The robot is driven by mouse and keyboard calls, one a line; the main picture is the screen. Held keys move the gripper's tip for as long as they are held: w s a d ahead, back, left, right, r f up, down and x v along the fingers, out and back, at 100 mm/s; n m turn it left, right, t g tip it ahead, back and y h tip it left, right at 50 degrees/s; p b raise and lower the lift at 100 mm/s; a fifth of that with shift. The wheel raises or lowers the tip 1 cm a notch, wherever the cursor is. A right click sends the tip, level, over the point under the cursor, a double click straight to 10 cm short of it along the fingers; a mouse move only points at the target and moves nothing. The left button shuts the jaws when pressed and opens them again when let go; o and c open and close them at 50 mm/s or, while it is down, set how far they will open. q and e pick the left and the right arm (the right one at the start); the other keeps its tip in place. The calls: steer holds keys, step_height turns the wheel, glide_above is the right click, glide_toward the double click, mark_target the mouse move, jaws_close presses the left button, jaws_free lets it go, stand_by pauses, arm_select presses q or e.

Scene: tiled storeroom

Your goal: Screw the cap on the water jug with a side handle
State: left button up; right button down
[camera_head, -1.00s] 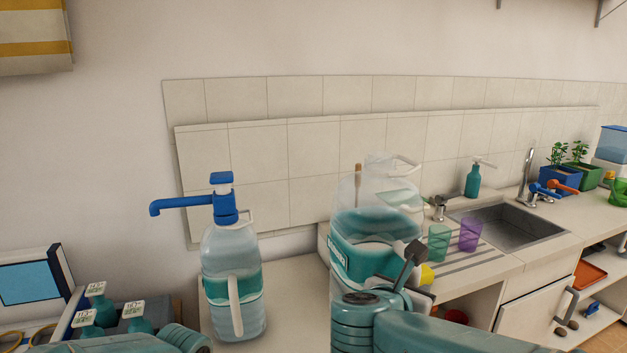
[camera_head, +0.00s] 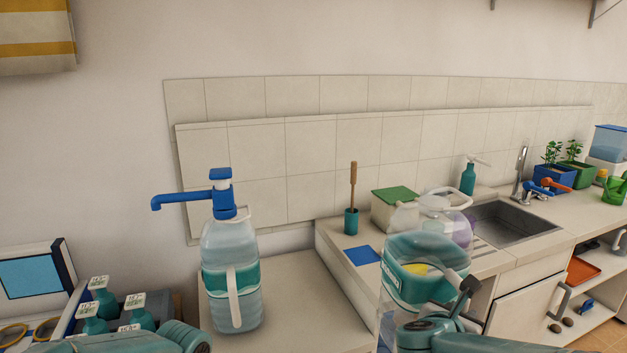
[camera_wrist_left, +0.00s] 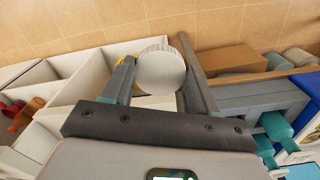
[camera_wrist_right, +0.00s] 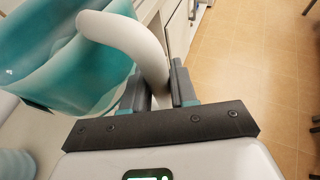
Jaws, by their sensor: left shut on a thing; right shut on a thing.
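The clear water jug with a teal label (camera_head: 425,250) hangs low in front of the counter in the head view. My right gripper (camera_head: 466,288) is shut on its white side handle, which shows between the fingers in the right wrist view (camera_wrist_right: 135,40). A white round cap (camera_wrist_left: 162,72) sits between the fingers of my left gripper (camera_wrist_left: 156,60), which is shut on it. In the head view only part of my left arm shows at the bottom left, and the left gripper and cap are out of frame. The jug's lower part is partly hidden by my right arm.
A jug with a blue pump (camera_head: 232,270) stands on the left counter. A brush in a teal cup (camera_head: 351,220), a green-lidded box (camera_head: 395,194) and a blue cloth (camera_head: 362,255) are behind the held jug, near the sink (camera_head: 510,222). Teal bottles (camera_head: 105,300) stand at lower left.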

arm_select(q)
steer(key=shift+w, duration=0.1)
arm_select(e)
step_height(320, 180, down, 8)
steer(key=d+n+t+y, duration=0.2)
steer(key=n+y, duration=0.1)
steer(key=s+a+f+n+t+y, duration=0.1)
steer(key=s+a+f+n+y, duration=0.1)
steer(key=a+f+n+y, duration=0.3)
steer(key=a+f+y, duration=0.1)
steer(key=a, duration=0.3)
steer(key=shift+s+a, duration=0.3)
steer(key=shift+a, duration=0.05)
